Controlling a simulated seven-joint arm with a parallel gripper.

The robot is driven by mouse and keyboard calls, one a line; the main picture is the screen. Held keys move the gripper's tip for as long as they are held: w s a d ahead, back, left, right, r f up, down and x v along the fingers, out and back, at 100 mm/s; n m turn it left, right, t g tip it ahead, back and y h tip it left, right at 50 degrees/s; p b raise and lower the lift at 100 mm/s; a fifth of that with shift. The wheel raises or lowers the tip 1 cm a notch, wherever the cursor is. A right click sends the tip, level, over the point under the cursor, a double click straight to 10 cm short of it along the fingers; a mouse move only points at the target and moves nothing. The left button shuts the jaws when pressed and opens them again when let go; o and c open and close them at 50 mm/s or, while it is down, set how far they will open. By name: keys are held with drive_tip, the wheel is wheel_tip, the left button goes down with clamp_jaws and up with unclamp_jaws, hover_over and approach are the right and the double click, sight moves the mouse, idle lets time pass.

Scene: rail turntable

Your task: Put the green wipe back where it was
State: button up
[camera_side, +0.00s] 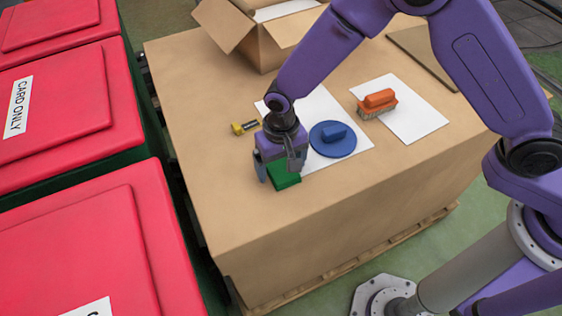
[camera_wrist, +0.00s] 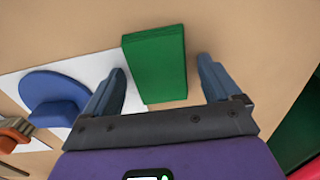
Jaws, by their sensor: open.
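The green wipe (camera_side: 284,177) is a flat green block on the brown box top, near its front edge. It lies beside a white sheet (camera_side: 318,105) and, in the wrist view, close to or just touching that sheet's edge. My gripper (camera_side: 279,170) is right over the wipe, pointing down. In the wrist view the wipe (camera_wrist: 155,62) shows between and beyond the two spread fingers (camera_wrist: 160,80), and neither finger is closed on it. The gripper is open and empty. Part of the wipe is hidden by the gripper in the side view.
A blue disc with a handle (camera_side: 332,139) lies on the first sheet. An orange-handled brush (camera_side: 378,103) sits on a second white sheet (camera_side: 415,118). A small yellow item (camera_side: 244,127) lies left of the gripper. An open carton (camera_side: 262,35) stands behind. Red-lidded bins (camera_side: 95,240) line the left.

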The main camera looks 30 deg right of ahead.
sight(283, 168)
wheel_tip(283, 168, up, 12)
drive_tip(key=shift+r, duration=0.15)
idle(0.4)
drive_tip(key=s+d+r+n, duration=0.3)
drive_tip(key=s+d+n, duration=0.3)
drive_tip(key=s+d, duration=0.5)
drive_tip(key=s+d+r+n, duration=0.3)
drive_tip(key=s+d+n, duration=0.3)
drive_tip(key=s+d, duration=0.6)
drive_tip(key=d, duration=0.6)
drive_tip(key=shift+r+n, duration=0.3)
drive_tip(key=shift+r, duration=0.05)
